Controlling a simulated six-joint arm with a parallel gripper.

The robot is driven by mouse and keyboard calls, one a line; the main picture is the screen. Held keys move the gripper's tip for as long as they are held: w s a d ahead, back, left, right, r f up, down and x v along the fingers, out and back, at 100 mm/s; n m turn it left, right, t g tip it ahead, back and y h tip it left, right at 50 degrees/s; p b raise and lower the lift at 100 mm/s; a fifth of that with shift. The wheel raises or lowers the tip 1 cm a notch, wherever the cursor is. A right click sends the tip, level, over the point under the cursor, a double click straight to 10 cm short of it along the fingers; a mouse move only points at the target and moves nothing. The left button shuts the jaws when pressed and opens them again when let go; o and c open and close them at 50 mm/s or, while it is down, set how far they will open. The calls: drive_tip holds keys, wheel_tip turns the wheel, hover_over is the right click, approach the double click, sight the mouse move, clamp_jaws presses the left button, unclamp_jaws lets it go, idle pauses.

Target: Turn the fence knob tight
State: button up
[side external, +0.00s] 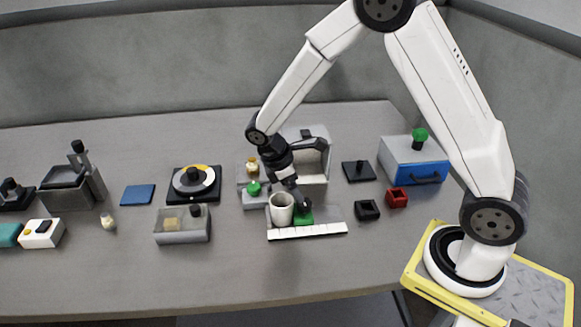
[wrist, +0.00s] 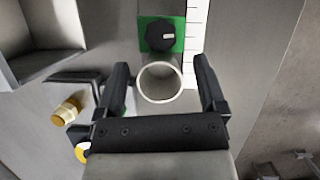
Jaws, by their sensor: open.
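A round black knob (wrist: 160,36) with a white mark sits on a green square plate (wrist: 181,22), beside a white ruled strip (wrist: 191,50); I take it for the fence knob. In the side view the green plate (side external: 304,219) shows under my gripper's tip, and the knob is hard to make out there. My gripper (wrist: 161,72) is open and empty. In the wrist view the knob lies just beyond the fingertips. A pale hollow cylinder (wrist: 160,82) shows between the fingers; whether they straddle it or sit above it, I cannot tell. In the side view it stands left of the plate (side external: 281,209).
A brass knob (side external: 252,167) and a green knob (side external: 254,188) stand left of the cylinder. The grey labeller housing (side external: 316,160) rises behind. A black block (side external: 367,210) and a red block (side external: 396,197) lie to the right. The table front is clear.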

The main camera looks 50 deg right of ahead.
sight(304, 206)
drive_tip(key=shift+x, duration=2.95)
